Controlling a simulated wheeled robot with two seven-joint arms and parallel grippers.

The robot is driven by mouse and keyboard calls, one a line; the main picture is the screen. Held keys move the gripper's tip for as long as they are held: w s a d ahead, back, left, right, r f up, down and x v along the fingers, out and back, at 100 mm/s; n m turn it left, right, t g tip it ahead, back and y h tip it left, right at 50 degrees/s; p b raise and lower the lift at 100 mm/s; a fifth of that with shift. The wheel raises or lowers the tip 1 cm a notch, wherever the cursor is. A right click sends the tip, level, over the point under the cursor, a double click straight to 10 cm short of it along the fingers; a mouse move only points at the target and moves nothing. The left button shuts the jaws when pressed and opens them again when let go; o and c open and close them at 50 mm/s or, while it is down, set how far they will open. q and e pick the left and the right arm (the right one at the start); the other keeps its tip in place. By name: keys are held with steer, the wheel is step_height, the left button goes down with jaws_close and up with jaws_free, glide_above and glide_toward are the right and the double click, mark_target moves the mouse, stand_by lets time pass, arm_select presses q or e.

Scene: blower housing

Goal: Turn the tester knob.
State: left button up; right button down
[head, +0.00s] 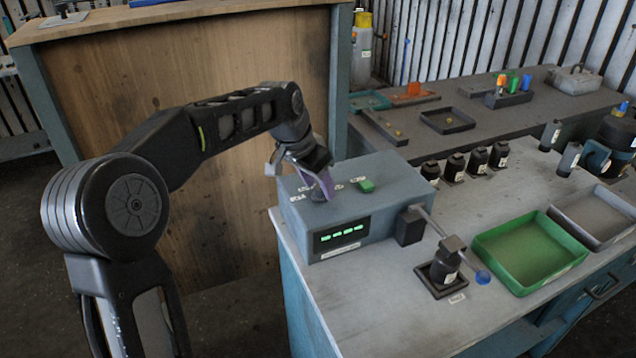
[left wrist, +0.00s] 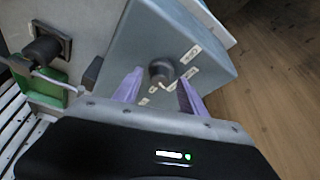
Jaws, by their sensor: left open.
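The tester (head: 335,207) is a grey-blue box on the near left corner of the workbench, with a green display (head: 342,235) on its front and a green button (head: 366,185) on top. In the left wrist view the tester knob (left wrist: 161,71) is a dark round knob on the box's top, with white labels around it. My left gripper (head: 322,190) is above the tester's top and hides the knob in the head view. Its purple fingers (left wrist: 158,90) are open, one on each side of the knob, with gaps showing. My right gripper is not in view.
A small black holder with a dark part (head: 445,265) stands in front of the tester, beside a lever arm with a blue tip (head: 482,277). A green tray (head: 530,250) and a grey tray (head: 598,215) lie to the right. Several black bottles (head: 455,167) stand behind.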

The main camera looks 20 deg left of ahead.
arm_select(q)
steer(key=d+v, duration=0.1)
steer(key=v, duration=0.6)
steer(key=shift+a+r+b, duration=0.35)
steer(key=shift+a+b, duration=0.05)
steer(key=shift+a, duration=0.15)
steer(key=shift+s, duration=0.15)
